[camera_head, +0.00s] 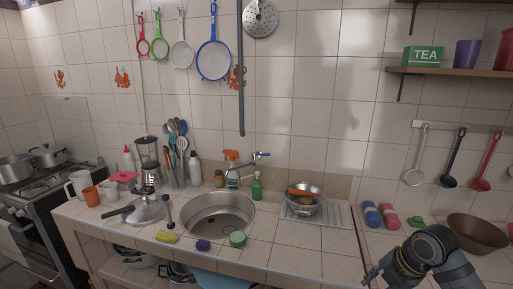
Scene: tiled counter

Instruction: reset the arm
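My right arm comes in at the lower right. Its gripper (372,276) is at the bottom edge, over the front of the tiled counter (305,243), to the right of the sink. It is small and partly cut off, so I cannot tell whether its fingers are open or shut. I see nothing clearly held in it. My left gripper is not in view.
A round metal sink (218,215) is set in the counter. A metal colander (304,203) with orange food stands on the drainboard. A brown bowl (477,234) and blue and pink rolled items (389,217) lie near my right arm. A stove (40,215) is far left.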

